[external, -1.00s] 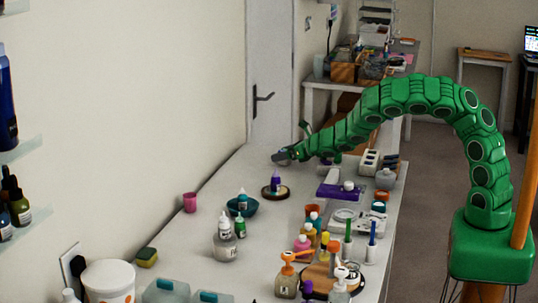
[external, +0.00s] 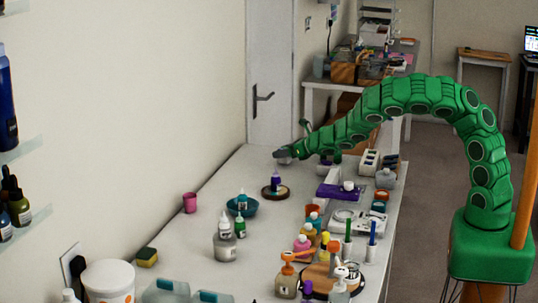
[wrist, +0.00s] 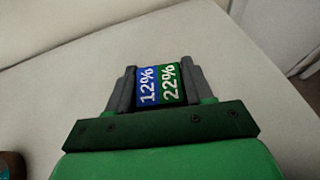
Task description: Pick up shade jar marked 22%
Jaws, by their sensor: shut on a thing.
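My gripper (wrist: 160,86) is shut in the wrist view, with two labelled faces side by side between its fingers. The green face marked 22% (wrist: 169,83) is against the right finger. The blue face marked 12% (wrist: 147,86) is by the left finger. I cannot tell whether these are two jars or one piece; their bodies are mostly hidden. In the external view my gripper (external: 284,154) is at the far end of the white table, and what it holds is too small to make out.
The white table (external: 190,240) is clear along its left middle. A purple-topped bottle on a dark round stand (external: 275,192) is just in front of my gripper. A teal bowl (external: 246,209), a pink cup (external: 190,202) and several bottles stand nearer. A purple block (external: 335,190) lies to the right.

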